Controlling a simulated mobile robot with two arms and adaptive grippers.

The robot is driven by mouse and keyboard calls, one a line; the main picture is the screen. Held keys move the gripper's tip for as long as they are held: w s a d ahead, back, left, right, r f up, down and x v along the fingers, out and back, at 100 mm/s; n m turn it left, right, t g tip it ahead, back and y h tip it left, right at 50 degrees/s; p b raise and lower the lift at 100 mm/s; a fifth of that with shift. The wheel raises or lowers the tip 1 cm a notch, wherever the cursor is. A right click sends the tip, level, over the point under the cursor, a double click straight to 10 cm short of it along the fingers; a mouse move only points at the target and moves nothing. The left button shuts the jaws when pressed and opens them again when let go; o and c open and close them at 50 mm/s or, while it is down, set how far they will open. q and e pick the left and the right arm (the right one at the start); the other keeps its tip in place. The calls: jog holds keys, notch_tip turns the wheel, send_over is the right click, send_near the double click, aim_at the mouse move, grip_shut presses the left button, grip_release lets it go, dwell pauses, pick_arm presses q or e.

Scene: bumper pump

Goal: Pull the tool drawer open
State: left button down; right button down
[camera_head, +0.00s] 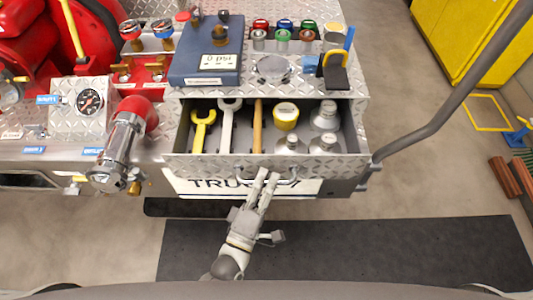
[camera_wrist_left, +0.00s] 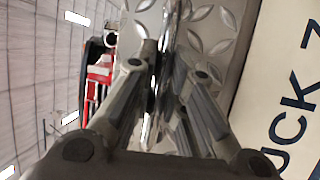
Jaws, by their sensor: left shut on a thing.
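The tool drawer (camera_head: 338,168) stands open in the head view, below the diamond-plate bench top. In it lie a yellow wrench (camera_head: 203,128), a grey wrench (camera_head: 228,124), a wooden handle (camera_head: 257,125), a yellow-lidded can (camera_head: 285,117) and several metal bottles (camera_head: 325,118). My left gripper (camera_head: 268,175) is at the middle of the drawer's front and shut on its handle (camera_head: 291,180). The handle's metal bar also shows between the fingers in the left wrist view (camera_wrist_left: 160,85). My right gripper is not in view.
A blue gauge box (camera_head: 206,62), coloured caps (camera_head: 284,24) and a yellow-and-black tool (camera_head: 333,68) sit on the top. A chrome pipe elbow (camera_head: 122,145) juts out at left. A grey rail (camera_head: 440,112) angles out at right. Dark mats (camera_head: 400,250) cover the floor in front.

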pick_arm(q)
jog(key=s, duration=1.4)
jog(key=shift+p, duration=0.4)
jog(key=shift+f, duration=0.1)
jog(key=c, duration=1.7)
grip_release()
jog(key=shift+c, duration=0.2)
jog(key=shift+w, duration=0.1)
jog(key=v, duration=1.2)
